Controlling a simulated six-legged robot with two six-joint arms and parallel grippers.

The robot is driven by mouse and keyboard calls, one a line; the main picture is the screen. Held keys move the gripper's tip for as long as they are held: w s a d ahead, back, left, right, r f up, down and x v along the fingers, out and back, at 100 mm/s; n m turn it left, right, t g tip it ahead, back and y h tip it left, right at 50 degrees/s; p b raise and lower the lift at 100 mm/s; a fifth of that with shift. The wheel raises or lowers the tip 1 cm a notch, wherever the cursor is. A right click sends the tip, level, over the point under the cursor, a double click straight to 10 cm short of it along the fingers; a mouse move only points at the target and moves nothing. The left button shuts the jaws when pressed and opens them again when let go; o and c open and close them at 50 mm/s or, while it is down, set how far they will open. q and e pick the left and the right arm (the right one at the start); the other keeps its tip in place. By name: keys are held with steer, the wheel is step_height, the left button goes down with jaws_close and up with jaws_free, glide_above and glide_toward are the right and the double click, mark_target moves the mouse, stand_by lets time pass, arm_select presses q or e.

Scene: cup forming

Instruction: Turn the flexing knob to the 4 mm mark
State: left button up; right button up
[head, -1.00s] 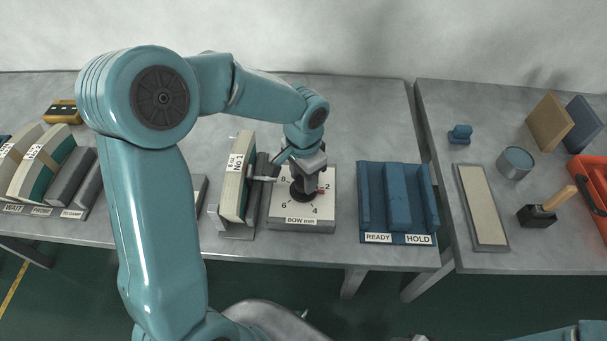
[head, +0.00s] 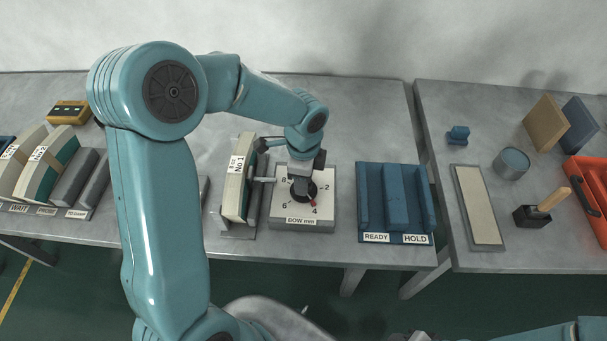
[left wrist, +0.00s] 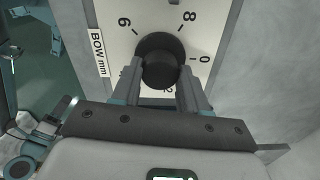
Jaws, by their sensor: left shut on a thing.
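The flexing knob (head: 304,193) is a dark round knob on a pale dial plate (head: 325,215) labelled BOW mm. Its red pointer (head: 312,203) points down and right, close to the 4 mark; whether it is exactly on it I cannot tell. My left gripper (head: 302,180) reaches down onto the knob from above. In the left wrist view the two fingers (left wrist: 161,82) stand either side of the knob (left wrist: 160,58), shut on it. The 6, 8, 0 and part of the 2 show there; the 4 and pointer are hidden.
A part labelled No1 (head: 236,180) stands in a press just left of the dial. A blue READY/HOLD rack (head: 366,205) stands to its right with bare table between. Curved blocks (head: 48,165) stand at far left. A second table (head: 480,262) holds a tin and brush.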

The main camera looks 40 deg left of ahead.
arm_select(q)
steer(key=shift+w+r+m, duration=0.1)
steer(key=shift+r+m, duration=0.05)
steer(key=shift+m, duration=0.45)
steer(key=o, duration=1.1)
steer(key=shift+c, duration=0.2)
step_height(320, 180, up, 16)
steer(key=shift+r+p, duration=0.15)
steer(key=shift+p, duration=0.2)
steer(key=shift+s+d, duration=0.1)
steer(key=shift+s, duration=0.1)
